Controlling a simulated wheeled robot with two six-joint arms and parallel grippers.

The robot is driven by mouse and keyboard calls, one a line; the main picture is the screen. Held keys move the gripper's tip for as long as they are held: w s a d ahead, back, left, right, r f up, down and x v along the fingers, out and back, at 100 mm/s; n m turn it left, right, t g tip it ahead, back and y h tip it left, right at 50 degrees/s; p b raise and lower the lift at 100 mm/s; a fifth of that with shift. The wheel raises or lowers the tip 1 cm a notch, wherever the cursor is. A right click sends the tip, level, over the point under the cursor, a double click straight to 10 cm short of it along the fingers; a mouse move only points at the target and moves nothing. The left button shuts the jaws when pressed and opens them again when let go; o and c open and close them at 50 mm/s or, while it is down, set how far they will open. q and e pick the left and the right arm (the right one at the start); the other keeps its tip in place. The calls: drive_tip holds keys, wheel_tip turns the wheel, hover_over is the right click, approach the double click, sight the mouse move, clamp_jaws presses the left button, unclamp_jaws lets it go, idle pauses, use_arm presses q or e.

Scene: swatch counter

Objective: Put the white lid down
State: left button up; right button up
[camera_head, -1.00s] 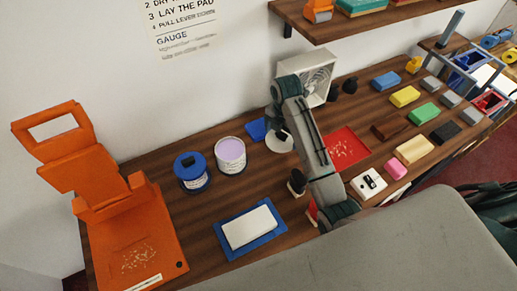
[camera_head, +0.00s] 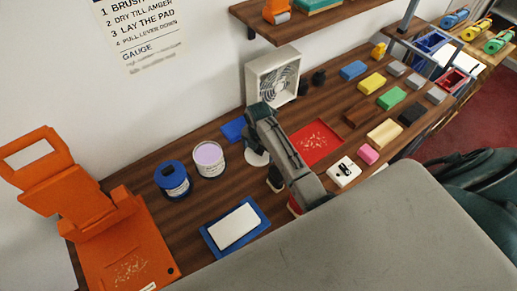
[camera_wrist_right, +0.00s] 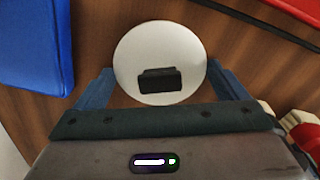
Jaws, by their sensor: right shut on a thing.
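The white lid (camera_head: 257,159), round with a black knob, shows at the end of my right arm in the head view, partly hidden by the arm. In the right wrist view the lid (camera_wrist_right: 150,52) lies between the two fingers of my right gripper (camera_wrist_right: 161,75), which is shut on it. I cannot tell whether its underside touches the counter. An open can with a lilac top (camera_head: 209,158) stands to its left. My left gripper is not in view.
A blue block (camera_head: 233,129) lies behind the lid and a white fan (camera_head: 273,80) stands farther back. A red tray (camera_head: 315,142) is to the right. A blue-lidded can (camera_head: 173,180), a blue tray (camera_head: 212,244) and an orange press (camera_head: 125,255) are on the left.

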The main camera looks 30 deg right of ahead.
sight(258, 149)
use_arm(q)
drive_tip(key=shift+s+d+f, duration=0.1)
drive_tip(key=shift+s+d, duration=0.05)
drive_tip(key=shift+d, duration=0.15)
use_arm(e)
drive_tip(key=o, duration=0.6)
drive_tip(key=shift+f, duration=0.1)
drive_tip(key=shift+o, duration=0.2)
wheel_tip(258, 149, up, 9)
drive_tip(key=b, duration=0.3)
drive_tip(key=shift+w+r+b, duration=0.1)
drive_tip(key=shift+r+b, duration=0.1)
drive_tip(key=shift+b, duration=0.15)
use_arm(q)
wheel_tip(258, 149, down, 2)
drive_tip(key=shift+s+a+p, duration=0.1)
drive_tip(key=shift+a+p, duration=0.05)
drive_tip(key=shift+p, duration=0.65)
use_arm(e)
wheel_tip(258, 149, up, 3)
drive_tip(key=shift+f, duration=0.1)
